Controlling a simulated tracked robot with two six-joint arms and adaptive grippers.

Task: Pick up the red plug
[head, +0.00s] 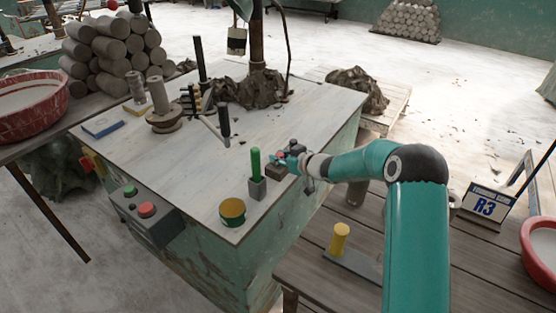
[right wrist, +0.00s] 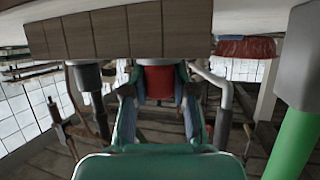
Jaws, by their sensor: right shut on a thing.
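The red plug (head: 281,155) shows as a small red patch at the table's right edge in the head view, mostly hidden by my right gripper (head: 284,160). In the right wrist view the red plug (right wrist: 159,82) is between the two fingers of my right gripper (right wrist: 159,98), which is shut on it. The plug touches or sits close against a brownish block (right wrist: 105,35) in that view; I cannot tell whether it is seated in it. My left gripper is not in view.
A green plug (head: 255,162) stands upright in a grey block (head: 257,187), close left of my right gripper. A yellow-rimmed tin (head: 232,212) is at the front corner. A yellow peg (head: 340,238) stands on the lower slatted bench. The table's middle (head: 185,165) is clear.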

